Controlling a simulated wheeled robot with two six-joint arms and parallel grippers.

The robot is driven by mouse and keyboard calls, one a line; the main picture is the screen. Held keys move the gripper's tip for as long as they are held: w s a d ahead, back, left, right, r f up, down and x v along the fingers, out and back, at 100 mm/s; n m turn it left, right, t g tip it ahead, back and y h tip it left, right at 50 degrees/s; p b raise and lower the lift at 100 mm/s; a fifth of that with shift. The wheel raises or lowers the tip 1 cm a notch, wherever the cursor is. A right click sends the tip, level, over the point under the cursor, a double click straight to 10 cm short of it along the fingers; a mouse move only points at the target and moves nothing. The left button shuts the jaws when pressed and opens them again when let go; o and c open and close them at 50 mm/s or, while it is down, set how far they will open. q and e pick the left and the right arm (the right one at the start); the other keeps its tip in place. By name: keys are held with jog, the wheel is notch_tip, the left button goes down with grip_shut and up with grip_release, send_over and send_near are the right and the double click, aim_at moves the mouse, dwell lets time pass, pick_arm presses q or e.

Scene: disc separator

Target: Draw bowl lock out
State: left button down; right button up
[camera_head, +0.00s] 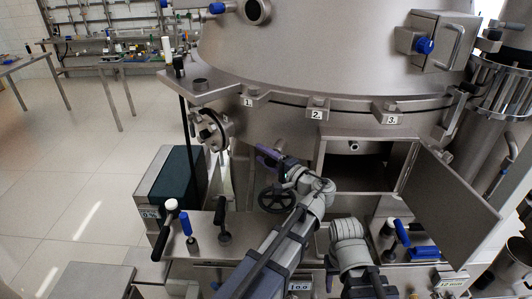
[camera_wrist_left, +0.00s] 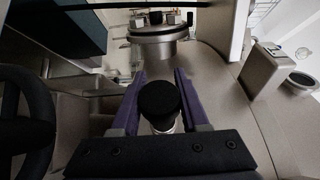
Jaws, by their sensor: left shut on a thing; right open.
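My left gripper (camera_head: 266,155) reaches over to the separator's lower left side in the head view, its purple fingers pointing left. In the left wrist view the gripper (camera_wrist_left: 158,100) is shut on a round black knob (camera_wrist_left: 158,98) with a short silver shaft below it, which I take to be the bowl lock. The knob sits between the two fingers; in the head view the gripper hides it. Where the shaft ends is hidden behind the gripper's dark plate. My right arm's grey joints show at the lower middle of the head view, but its fingers do not show.
A black handwheel (camera_head: 277,201) stands close to my left gripper. A round flanged fitting (camera_head: 211,131) lies beyond it. An open compartment door (camera_head: 450,193) sticks out at the right. Blue and black levers (camera_head: 186,222) stand on the front ledge.

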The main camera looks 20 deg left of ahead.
pick_arm(q)
jog(key=shift+s, duration=0.8)
jog(key=shift+w+f, duration=0.1)
jog(key=shift+c, duration=2)
grip_release()
